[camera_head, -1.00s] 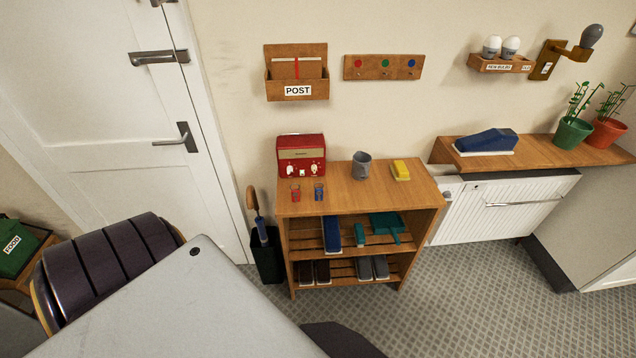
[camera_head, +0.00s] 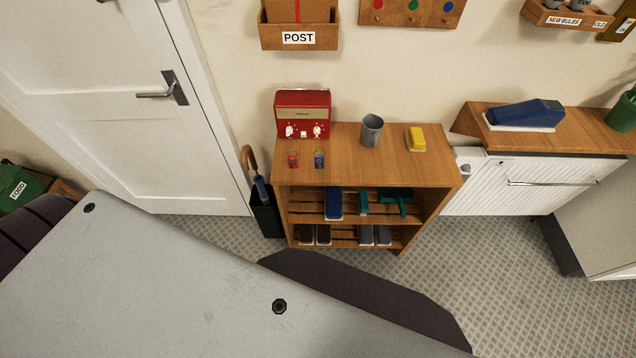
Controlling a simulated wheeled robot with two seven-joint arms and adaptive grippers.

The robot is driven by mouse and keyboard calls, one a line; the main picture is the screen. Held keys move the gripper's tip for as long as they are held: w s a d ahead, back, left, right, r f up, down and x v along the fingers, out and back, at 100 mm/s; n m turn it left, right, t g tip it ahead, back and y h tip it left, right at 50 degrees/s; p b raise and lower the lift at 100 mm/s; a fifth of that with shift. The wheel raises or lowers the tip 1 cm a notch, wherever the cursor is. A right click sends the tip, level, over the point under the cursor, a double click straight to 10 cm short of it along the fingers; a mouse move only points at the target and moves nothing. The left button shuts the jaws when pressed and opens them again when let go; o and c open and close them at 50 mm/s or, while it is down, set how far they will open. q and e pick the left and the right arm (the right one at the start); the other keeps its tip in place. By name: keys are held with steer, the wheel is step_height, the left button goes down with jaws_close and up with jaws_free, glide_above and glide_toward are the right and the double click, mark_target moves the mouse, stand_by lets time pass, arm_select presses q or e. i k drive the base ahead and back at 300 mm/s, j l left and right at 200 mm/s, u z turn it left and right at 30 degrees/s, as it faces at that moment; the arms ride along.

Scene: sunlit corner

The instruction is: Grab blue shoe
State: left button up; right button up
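A long dark blue item (camera_head: 334,203) lies on the upper shelf of the wooden rack, its end toward me. It may be the blue shoe, but it is too small to tell. On the rack's lower shelf are brown shoes (camera_head: 315,234) and grey shoes (camera_head: 375,235). Neither of my grippers is in view.
The wooden rack (camera_head: 440,168) carries a red radio (camera_head: 303,112), a grey cup (camera_head: 371,130) and a yellow block (camera_head: 416,139). A teal dustpan (camera_head: 397,200) lies right of the blue item. An umbrella stand (camera_head: 266,218) stands left.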

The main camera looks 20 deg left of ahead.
mark_target(333, 201)
steer(key=i+u, duration=0.35)
steer(key=i+l+u, duration=0.1)
steer(key=u, duration=0.3)
